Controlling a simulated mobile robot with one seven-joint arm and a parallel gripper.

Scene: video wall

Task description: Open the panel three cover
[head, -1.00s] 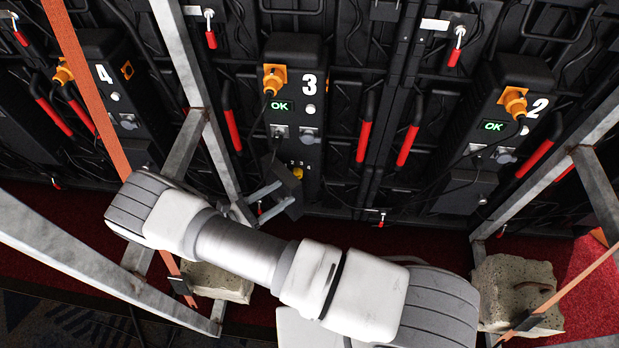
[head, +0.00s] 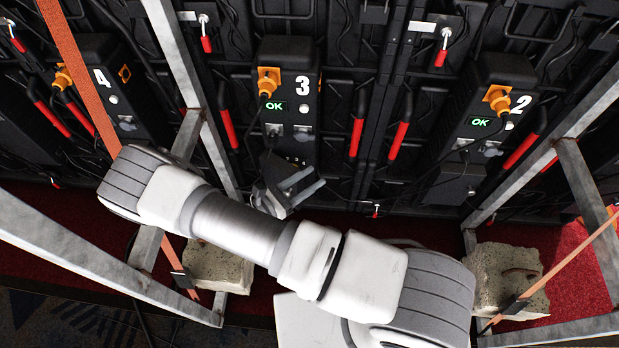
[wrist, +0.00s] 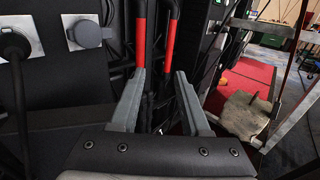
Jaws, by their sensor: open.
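Panel three (head: 290,90) is the black box marked 3 in the middle of the head view, with a lit OK display and an orange plug. Its lower part, where a cover would sit, is partly hidden behind my gripper. My gripper (head: 311,181) is open in front of that lower part, its fingers pointing right. In the wrist view my gripper (wrist: 158,72) shows two spread grey fingers with nothing held between them. Red handles (wrist: 169,45) show beyond the fingertips. A grey round socket cap (wrist: 88,34) is at the wrist view's upper left.
Metal frame bars (head: 212,150) stand left of panel three, close to my arm. Panel two (head: 492,120) is to the right and panel four (head: 110,85) to the left. Stone blocks (head: 508,279) sit on the red floor. A black cable hangs from panel three's plug.

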